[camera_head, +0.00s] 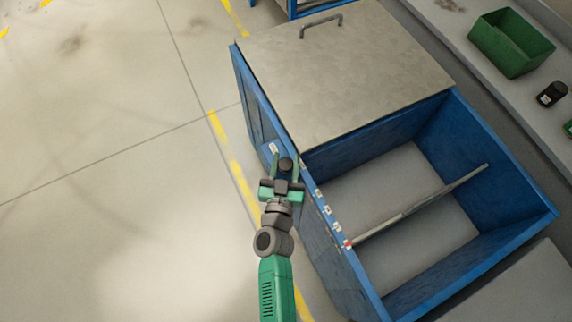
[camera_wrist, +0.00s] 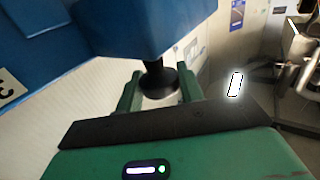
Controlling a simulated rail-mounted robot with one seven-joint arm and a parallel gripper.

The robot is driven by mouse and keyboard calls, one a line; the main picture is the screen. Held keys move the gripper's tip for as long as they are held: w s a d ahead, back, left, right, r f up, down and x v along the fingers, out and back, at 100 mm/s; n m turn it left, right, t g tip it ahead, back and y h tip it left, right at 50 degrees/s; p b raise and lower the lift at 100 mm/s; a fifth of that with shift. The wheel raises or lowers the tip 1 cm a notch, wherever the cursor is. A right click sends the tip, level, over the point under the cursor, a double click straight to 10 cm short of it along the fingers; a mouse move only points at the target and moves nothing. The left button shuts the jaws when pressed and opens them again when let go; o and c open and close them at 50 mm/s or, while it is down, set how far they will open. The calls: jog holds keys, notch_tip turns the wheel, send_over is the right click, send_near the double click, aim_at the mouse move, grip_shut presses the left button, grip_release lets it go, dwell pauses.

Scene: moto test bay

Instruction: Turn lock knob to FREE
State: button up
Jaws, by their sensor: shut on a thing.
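The lock knob (camera_head: 286,164) is a dark round knob on the outer left side of a blue bench (camera_head: 336,232). It also shows in the wrist view (camera_wrist: 157,82) as a black knob under a blue block. My gripper (camera_head: 284,162) is at the knob, with one green finger on each side of it. In the wrist view the fingers (camera_wrist: 156,92) are shut on the knob. A small white label (camera_head: 273,147) is beside the knob; I cannot read it. The knob's pointing direction cannot be made out.
A grey lid (camera_head: 345,70) with a handle covers the far part of the bench. A metal rod (camera_head: 420,205) crosses the open bay. Small white labels (camera_head: 323,208) line the near wall. A green bin (camera_head: 510,42) and a black object (camera_head: 551,94) stand at right. The left floor is clear.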

jog(key=f+n+y+b, duration=0.2)
jog(key=y+b, duration=0.1)
jog(key=b, duration=0.5)
jog(key=shift+b, duration=0.35)
jog(key=n+y+b, duration=0.1)
jog(key=b, duration=0.5)
jog(key=shift+y, duration=0.4)
jog(key=y+b, duration=0.1)
jog(key=b, duration=0.2)
jog(key=shift+r+n, duration=0.15)
jog(key=shift+n, duration=0.15)
jog(key=shift+r+n+y+b, duration=0.45)
jog(key=shift+y+b, duration=0.25)
jog(key=shift+b, duration=0.1)
jog(key=shift+r+n+g+y+b, duration=0.25)
jog(key=shift+n+g+y+b, duration=0.45)
jog(key=shift+n+y, duration=0.7)
jog(key=shift+y, duration=0.4)
jog(key=shift+r, duration=0.1)
jog(key=o, duration=1)
jog(key=shift+c, duration=0.2)
